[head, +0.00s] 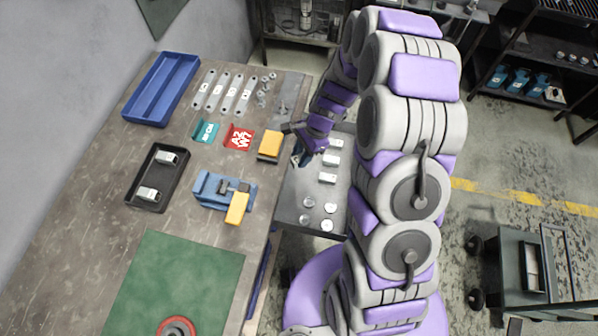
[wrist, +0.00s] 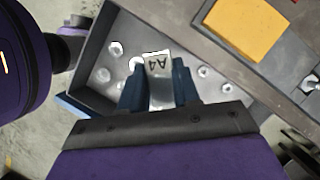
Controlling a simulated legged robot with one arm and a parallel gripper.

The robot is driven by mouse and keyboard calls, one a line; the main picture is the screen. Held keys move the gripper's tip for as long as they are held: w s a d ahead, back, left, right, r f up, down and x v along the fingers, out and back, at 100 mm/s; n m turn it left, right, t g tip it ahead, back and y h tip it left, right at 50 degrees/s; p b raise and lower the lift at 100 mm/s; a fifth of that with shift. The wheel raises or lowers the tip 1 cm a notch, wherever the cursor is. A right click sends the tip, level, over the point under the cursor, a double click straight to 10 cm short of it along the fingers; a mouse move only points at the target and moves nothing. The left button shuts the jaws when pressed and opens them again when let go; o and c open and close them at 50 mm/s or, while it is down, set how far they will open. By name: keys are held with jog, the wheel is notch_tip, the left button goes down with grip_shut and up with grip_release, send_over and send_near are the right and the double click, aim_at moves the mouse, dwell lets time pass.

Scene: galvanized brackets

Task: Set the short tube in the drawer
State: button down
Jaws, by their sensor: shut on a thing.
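My gripper (wrist: 158,85) is shut on a short tube (wrist: 157,66), a pale metal piece with an "A4" label, held between two blue fingers. In the head view my gripper (head: 302,158) is at the left side of the open grey drawer (head: 296,192), beside the bench. In the wrist view the tube is over the drawer (wrist: 118,32). I cannot tell whether the tube touches the drawer floor. The drawer holds several pale blocks (head: 327,178) and several round metal pieces (head: 331,207). In the head view the gripper hides most of the held tube.
A yellow block (head: 270,144) lies near the bench edge beside the drawer. A blue vise (head: 212,190), a black tray (head: 141,196) with two labelled tubes, a red bracket (head: 238,137), a teal bracket (head: 205,131) and a blue tray (head: 150,112) stand on the bench.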

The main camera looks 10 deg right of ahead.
jog(key=s+f+m+b, duration=0.1)
jog(key=f, duration=0.4)
jog(key=s+f+m+t+b, duration=0.1)
jog(key=f, duration=0.4)
jog(key=s+f+m+b, duration=0.1)
jog(key=f+m, duration=0.1)
jog(key=f, duration=0.3)
jog(key=shift+s+d+f+t, duration=0.1)
jog(key=shift+s+d+t, duration=0.1)
jog(key=shift+s+t, duration=0.15)
jog(key=shift+d+f+y, duration=0.15)
jog(key=shift+f+y, duration=0.15)
jog(key=shift+f, duration=0.15)
jog(key=a, duration=0.1)
jog(key=a+b, duration=0.1)
jog(key=a, duration=0.2)
jog(key=shift+s+a+f+b, duration=0.1)
jog(key=shift+a+f+b, duration=0.2)
jog(key=shift+f+b, duration=0.1)
jog(key=shift+f, duration=0.25)
jog(key=shift+d, duration=0.1)
jog(key=shift+d, duration=0.15)
